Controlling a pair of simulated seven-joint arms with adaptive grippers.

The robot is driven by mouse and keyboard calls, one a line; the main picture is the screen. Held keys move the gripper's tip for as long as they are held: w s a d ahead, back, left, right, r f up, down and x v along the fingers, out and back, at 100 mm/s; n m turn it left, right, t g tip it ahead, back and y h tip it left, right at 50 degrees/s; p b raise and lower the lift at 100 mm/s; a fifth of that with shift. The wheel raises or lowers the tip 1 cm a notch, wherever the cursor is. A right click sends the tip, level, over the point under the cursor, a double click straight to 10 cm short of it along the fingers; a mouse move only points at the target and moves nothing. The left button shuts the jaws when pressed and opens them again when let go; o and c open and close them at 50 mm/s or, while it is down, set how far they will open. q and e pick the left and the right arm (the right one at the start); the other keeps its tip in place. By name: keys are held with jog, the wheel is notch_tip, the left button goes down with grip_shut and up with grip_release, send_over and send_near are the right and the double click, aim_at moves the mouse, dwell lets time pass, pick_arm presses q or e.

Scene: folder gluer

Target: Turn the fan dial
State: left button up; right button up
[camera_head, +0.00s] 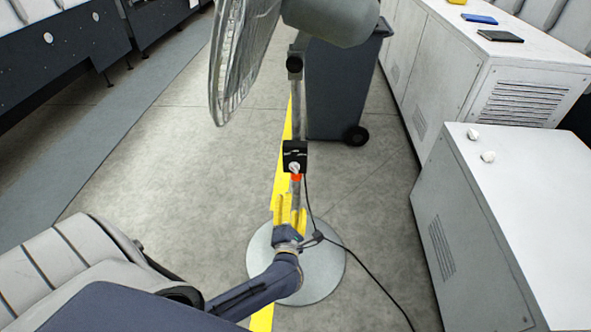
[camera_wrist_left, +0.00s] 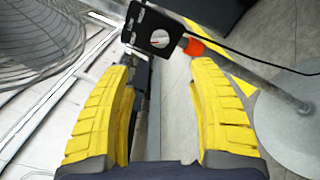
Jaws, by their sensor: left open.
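The fan (camera_head: 243,50) stands on a grey pole with a round grey base (camera_head: 325,277). A small black control box (camera_head: 295,152) on the pole carries the light-coloured dial (camera_head: 294,168), with an orange-red collar (camera_head: 296,177) just below. My left gripper (camera_head: 289,203), with yellow fingers, is open just below the box in the head view. In the left wrist view the dial (camera_wrist_left: 159,38) lies ahead of the fingertips, between and beyond the two fingers (camera_wrist_left: 161,65). The fingers appear apart from it. My right gripper is in neither view.
A black cable (camera_head: 352,258) runs from the box to the floor and off right. A dark wheeled bin (camera_head: 342,90) stands behind the pole. White cabinets (camera_head: 500,215) line the right side. Grey floor with a yellow stripe (camera_head: 280,170) lies open to the left.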

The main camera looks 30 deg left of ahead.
aim_at(296, 168)
pick_arm(q)
jog(key=x, duration=1.6)
jog(key=shift+w+a, duration=0.1)
jog(key=shift+w, duration=0.15)
jog(key=shift+c, duration=0.5)
jog(key=shift+r, duration=0.1)
grip_shut()
